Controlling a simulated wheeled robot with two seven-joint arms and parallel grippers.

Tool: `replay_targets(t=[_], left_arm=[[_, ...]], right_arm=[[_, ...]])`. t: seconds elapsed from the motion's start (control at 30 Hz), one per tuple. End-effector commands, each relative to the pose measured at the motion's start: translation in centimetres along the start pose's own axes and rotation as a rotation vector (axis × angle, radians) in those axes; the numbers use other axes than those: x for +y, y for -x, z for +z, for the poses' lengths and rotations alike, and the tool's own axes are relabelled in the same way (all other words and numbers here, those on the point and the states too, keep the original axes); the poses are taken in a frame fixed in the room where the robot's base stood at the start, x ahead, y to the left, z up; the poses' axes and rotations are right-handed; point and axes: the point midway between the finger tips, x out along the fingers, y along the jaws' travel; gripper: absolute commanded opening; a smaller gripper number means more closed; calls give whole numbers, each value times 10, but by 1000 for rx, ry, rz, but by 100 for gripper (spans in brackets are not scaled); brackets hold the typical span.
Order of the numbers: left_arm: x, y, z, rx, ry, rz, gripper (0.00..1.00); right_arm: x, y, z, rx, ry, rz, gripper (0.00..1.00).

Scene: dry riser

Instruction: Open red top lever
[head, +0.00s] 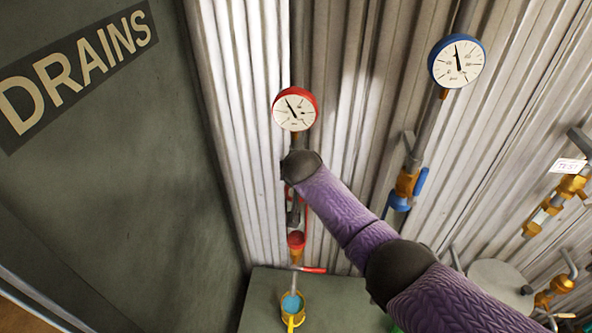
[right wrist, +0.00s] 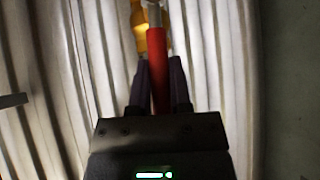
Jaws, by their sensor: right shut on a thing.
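The red top lever (right wrist: 157,75) runs upright between the two dark fingers of my right gripper (right wrist: 159,62) in the right wrist view. The gripper is shut on it. Its upper end meets a brass valve body (right wrist: 139,28). In the head view my purple right arm reaches in from the lower right, and its dark wrist hides most of the valve below the red-rimmed gauge (head: 295,109). My left gripper is not in view.
A lower red lever (head: 314,270) sticks out below, above a yellow fitting (head: 292,308). A blue-rimmed gauge (head: 457,61) and blue-handled valve (head: 408,190) stand to the right. Brass valves (head: 560,195) are farther right. A dark "DRAINS" panel (head: 110,150) fills the left.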

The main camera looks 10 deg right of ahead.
Motion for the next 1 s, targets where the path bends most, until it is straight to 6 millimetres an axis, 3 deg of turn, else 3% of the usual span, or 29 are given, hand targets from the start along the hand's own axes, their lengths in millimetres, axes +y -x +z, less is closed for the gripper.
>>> replay_targets(t=[0.23, 0.27, 0.43, 0.77, 1.0], left_arm=[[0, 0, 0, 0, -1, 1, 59], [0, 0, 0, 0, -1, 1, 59], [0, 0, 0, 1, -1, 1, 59], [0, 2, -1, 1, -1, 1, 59], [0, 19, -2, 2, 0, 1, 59]], right_arm=[[0, 0, 1, -2, -1, -1, 0], [0, 0, 1, -2, -1, -1, 26], [0, 0, 1, -2, -1, -1, 60], [0, 3, 0, -1, -1, -1, 60], [0, 39, -1, 0, -1, -3, 60]])
